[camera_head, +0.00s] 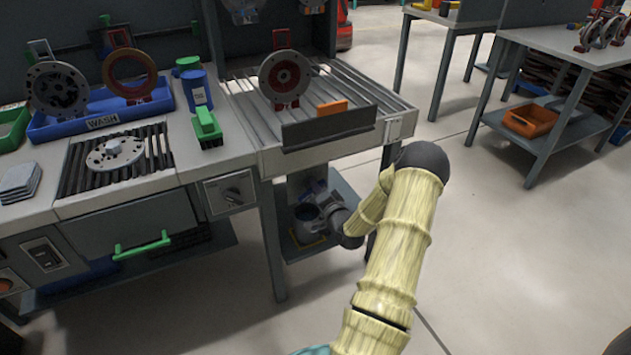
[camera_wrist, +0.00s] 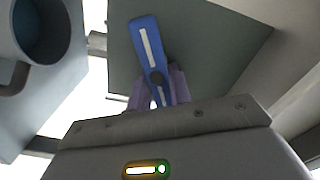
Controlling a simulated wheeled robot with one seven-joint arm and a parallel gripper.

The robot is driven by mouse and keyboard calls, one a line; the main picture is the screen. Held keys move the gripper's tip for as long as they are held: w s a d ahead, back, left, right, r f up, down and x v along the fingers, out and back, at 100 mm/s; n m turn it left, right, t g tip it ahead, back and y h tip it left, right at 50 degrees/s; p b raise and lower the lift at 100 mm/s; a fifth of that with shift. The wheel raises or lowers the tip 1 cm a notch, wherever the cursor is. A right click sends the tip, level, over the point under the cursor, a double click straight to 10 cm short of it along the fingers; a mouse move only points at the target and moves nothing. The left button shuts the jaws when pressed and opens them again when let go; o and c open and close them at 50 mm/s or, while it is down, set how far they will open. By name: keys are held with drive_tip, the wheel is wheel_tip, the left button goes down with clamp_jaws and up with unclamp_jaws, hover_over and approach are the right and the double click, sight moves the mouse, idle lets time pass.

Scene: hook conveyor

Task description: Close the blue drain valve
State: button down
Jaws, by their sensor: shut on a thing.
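The blue drain valve (camera_wrist: 146,42) shows in the wrist view as a long blue lever with a pale stripe and a dark round boss. It lies slightly tilted across the picture. My gripper (camera_wrist: 160,90) is shut on the lever near its boss, with a purple finger on each side. In the head view my gripper is down below the conveyor end of the bench, by the lower shelf, and the lever is too small there to make out clearly.
A grey bucket (camera_head: 307,224) stands on the lower shelf close to my gripper. It also shows in the wrist view (camera_wrist: 42,30). The slatted conveyor (camera_head: 362,90) and a bench leg (camera_head: 271,245) are close by.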

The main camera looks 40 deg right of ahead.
drive_tip(key=m+p, duration=0.1)
drive_tip(key=m, duration=0.2)
drive_tip(key=m+p, duration=0.1)
drive_tip(key=m, duration=0.1)
drive_tip(key=shift+d+f+p, duration=0.15)
drive_tip(key=shift+f+p, duration=0.2)
drive_tip(key=shift+f+m, duration=0.1)
drive_tip(key=shift+m, duration=0.3)
drive_tip(key=c, duration=1.3)
unclamp_jaws()
drive_tip(key=shift+s, duration=0.15)
drive_tip(key=p+v, duration=0.3)
drive_tip(key=v, duration=1.4)
